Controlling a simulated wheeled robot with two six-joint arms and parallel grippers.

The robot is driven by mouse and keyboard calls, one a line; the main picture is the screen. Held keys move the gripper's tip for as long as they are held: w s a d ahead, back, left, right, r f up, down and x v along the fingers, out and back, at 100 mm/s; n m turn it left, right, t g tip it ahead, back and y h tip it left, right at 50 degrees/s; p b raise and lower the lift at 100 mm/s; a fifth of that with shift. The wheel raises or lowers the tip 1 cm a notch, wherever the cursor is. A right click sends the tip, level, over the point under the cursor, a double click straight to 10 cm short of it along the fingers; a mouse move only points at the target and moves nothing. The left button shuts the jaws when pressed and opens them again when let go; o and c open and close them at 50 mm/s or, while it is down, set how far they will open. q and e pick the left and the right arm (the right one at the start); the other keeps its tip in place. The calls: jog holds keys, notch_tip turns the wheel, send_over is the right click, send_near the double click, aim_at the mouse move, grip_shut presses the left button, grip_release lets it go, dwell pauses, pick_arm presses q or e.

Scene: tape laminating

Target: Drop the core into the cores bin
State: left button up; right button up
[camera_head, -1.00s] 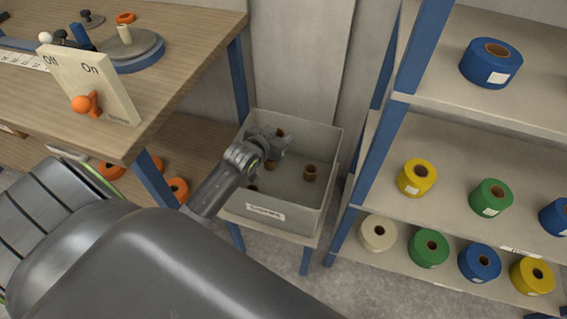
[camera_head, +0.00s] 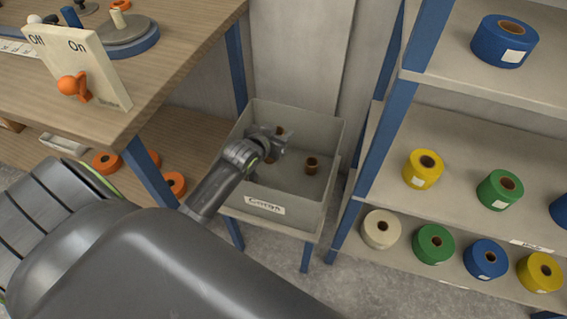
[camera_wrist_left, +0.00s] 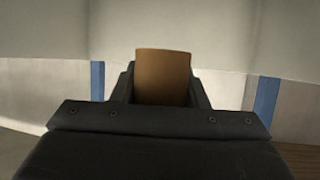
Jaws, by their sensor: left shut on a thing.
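My left gripper (camera_head: 278,142) is over the grey cores bin (camera_head: 263,209), toward its back left. It is shut on a brown cardboard core (camera_head: 281,131), whose top shows beyond the fingers. In the left wrist view the core (camera_wrist_left: 163,77) stands between the two dark fingers. Another brown core (camera_head: 312,165) is inside the bin, right of the gripper. My gripper and wrist hide part of the bin's left inside. My right gripper is not in view.
The bin sits on a small blue-legged stand. A wooden bench (camera_head: 180,50) with an Off/On panel (camera_head: 80,66) is at left. A shelf rack (camera_head: 460,130) with several coloured tape rolls is at right, close to the bin.

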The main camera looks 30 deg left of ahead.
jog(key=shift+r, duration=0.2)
pick_arm(q)
jog(key=o, duration=1)
jog(key=shift+o, duration=0.2)
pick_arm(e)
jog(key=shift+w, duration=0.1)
pick_arm(q)
jog(key=shift+r, duration=0.1)
notch_tip(320, 180, up, 10)
jog(key=p, duration=0.2)
jog(key=shift+p, duration=0.4)
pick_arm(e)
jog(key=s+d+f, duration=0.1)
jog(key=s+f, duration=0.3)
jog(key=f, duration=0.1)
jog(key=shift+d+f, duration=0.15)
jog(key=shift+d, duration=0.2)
pick_arm(q)
jog(key=shift+f, duration=0.2)
